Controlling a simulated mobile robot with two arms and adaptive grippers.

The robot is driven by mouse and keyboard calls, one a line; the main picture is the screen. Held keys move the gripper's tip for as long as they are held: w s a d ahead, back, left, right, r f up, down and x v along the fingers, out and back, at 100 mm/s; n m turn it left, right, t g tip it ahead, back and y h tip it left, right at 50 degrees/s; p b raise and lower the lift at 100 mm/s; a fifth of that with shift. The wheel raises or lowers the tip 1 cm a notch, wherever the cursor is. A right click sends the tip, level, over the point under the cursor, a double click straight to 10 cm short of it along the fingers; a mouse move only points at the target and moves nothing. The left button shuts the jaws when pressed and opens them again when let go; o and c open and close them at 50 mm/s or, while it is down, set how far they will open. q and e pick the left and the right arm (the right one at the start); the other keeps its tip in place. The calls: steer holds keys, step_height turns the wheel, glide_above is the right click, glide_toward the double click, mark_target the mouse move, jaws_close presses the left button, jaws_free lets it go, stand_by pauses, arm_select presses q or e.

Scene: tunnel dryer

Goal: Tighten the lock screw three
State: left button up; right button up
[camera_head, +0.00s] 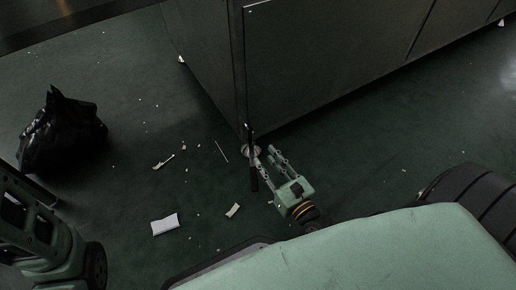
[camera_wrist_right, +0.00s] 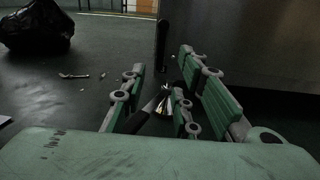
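A round metal foot (camera_head: 252,151) sits on the floor under the near corner of a large grey cabinet (camera_head: 320,65). A dark bar (camera_head: 253,174) shows beside it, with an upright dark piece above. In the right wrist view the foot shows as a shiny cone (camera_wrist_right: 162,104), with a dark bar (camera_wrist_right: 136,120) running up to it and the upright dark piece (camera_wrist_right: 162,45) behind. The lock screw itself cannot be picked out. My right gripper (camera_head: 266,153) is low by the foot, its green fingers (camera_wrist_right: 163,78) spread apart around the bar, without visible grip. My left gripper is out of view.
A black bag (camera_head: 62,135) lies on the floor at the left. A white sheet (camera_head: 165,225), a wrench-like piece (camera_head: 163,162) and small scraps lie scattered on the dark green floor. The cabinet's lower edge hangs close above the floor.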

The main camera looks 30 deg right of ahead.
steer(key=shift+s+d, duration=0.15)
steer(key=shift+s, duration=1.55)
